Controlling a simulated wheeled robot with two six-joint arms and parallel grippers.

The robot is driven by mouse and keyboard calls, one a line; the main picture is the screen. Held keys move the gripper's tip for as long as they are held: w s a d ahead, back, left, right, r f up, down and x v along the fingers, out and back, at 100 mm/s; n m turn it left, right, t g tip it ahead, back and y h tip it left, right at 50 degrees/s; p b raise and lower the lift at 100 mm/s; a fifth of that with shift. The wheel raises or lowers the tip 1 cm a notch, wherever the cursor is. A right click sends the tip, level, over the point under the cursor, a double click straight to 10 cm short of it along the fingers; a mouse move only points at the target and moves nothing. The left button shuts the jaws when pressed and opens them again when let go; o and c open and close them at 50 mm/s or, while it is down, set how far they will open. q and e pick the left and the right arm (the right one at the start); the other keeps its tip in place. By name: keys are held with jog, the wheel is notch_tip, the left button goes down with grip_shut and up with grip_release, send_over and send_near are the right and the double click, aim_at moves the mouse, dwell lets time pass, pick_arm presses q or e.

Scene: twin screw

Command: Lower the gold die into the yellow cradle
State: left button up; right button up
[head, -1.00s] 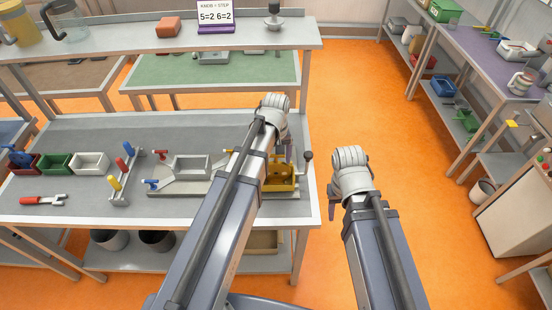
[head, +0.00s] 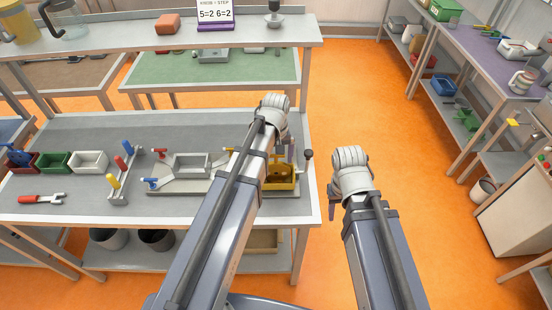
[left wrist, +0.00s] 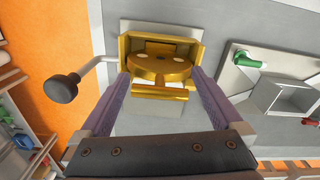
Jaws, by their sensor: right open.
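The yellow cradle (head: 281,186) stands at the right end of the grey fixture on the bench. In the left wrist view it is an open-fronted yellow frame (left wrist: 194,46). The gold die (left wrist: 160,67) is a round plate with a bar (left wrist: 160,91) on its near side. It lies within the cradle's outline; whether it rests on the cradle's floor is unclear. My left gripper (left wrist: 162,78) has one purple finger on each side of the die; I cannot tell whether they press on it. My right gripper (head: 333,197) is open and empty, right of the bench.
A black-knobbed lever (head: 308,155) stands close beside the cradle. A stand with coloured handles (head: 121,176) and small bins (head: 90,162) are further left. Orange floor (head: 340,110) is clear to the right.

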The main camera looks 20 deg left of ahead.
pick_arm(q)
notch_tip(320, 180, up, 8)
jog(key=p, duration=0.8)
jog(key=shift+f, duration=0.1)
dwell(0.9)
